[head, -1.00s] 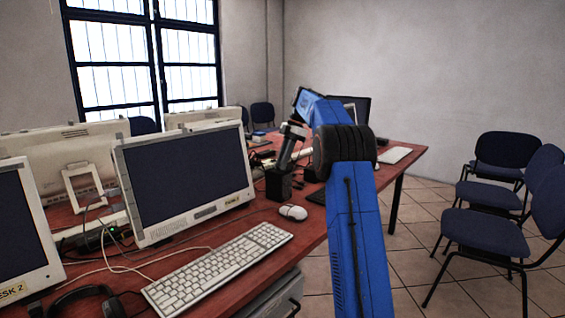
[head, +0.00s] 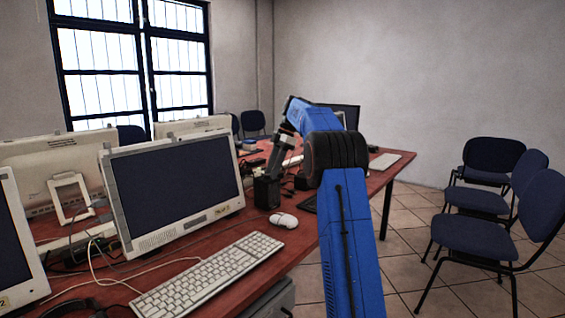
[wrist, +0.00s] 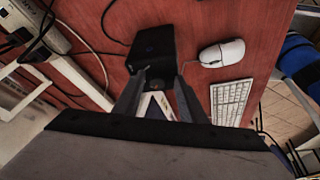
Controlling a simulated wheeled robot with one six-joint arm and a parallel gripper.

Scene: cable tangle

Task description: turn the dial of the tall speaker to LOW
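The tall speaker (head: 266,193) is a black upright box on the red desk, just left of the white mouse. In the wrist view the black speaker (wrist: 152,46) is just beyond the fingertips. My gripper (head: 272,172) reaches down to the speaker's top in the head view. In the wrist view my gripper (wrist: 162,78) has its two fingers apart, with the tips close to the speaker's near end. The dial and its markings are not clear, and I cannot tell whether a finger touches it.
A white monitor (head: 176,190) stands left of the speaker, with a keyboard (head: 208,275) in front. The mouse (head: 284,220) lies close by on the right. Loose cables (wrist: 95,60) run near the speaker. Blue chairs (head: 490,225) stand on the right, beyond open tiled floor.

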